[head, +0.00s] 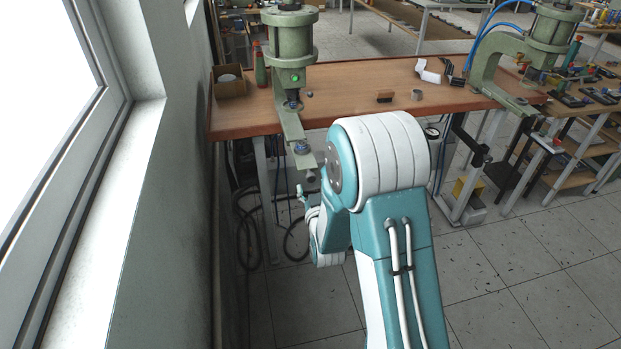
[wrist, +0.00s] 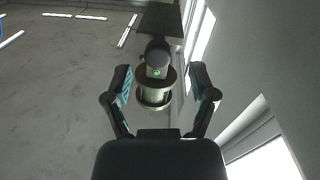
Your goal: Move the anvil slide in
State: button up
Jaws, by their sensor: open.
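The left green press (head: 290,50) stands at the table's left end with a lit green lamp. Its anvil slide (head: 303,163) is a flat metal plate that sticks out past the table's front edge. A small blue-topped round part (head: 301,147) sits on it. My gripper (head: 303,192) is small in the head view, just below and in front of the slide's outer end, and partly hidden by my arm. In the wrist view my gripper (wrist: 161,78) is open, its two fingers spread with the press (wrist: 155,95) showing between them. I cannot make out the slide in the wrist view.
A second green press (head: 525,55) stands at the right. A wall and window (head: 50,90) are close on the left. Cables (head: 250,230) hang under the table.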

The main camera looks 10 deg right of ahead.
aim_at(311, 180)
jog(key=w, duration=0.2)
jog(key=shift+w, duration=0.35)
jog(key=shift+w+d, duration=0.25)
jog(key=shift+w, duration=0.3)
jog(key=shift+a, duration=0.1)
grip_shut()
jog(key=shift+w, duration=0.1)
